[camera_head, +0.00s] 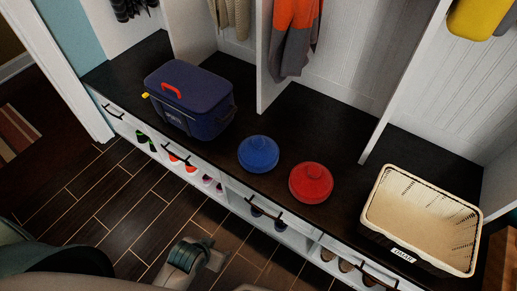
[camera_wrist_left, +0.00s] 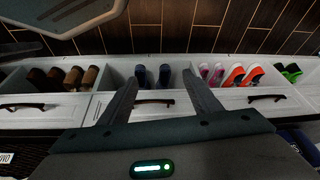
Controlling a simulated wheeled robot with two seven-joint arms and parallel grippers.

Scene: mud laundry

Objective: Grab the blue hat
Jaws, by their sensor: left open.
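The blue hat (camera_head: 258,154) lies on the dark bench top, left of the red hat (camera_head: 311,182). Nothing touches it. My left gripper (camera_head: 200,256) is low in front of the bench, over the floor, apart from the blue hat. In the left wrist view, the left gripper's two fingers (camera_wrist_left: 160,78) are spread with nothing held between them. They show against the drawer fronts and shoe cubbies. The blue hat does not show in the left wrist view. My right gripper is not in view.
On the bench (camera_head: 285,115), a dark blue cooler (camera_head: 190,98) stands left and a cream basket (camera_head: 425,215) right. White dividers rise behind the hats. Below are drawers with protruding handles (camera_wrist_left: 154,101) and several shoes (camera_wrist_left: 163,76). Orange clothing (camera_head: 292,35) hangs behind.

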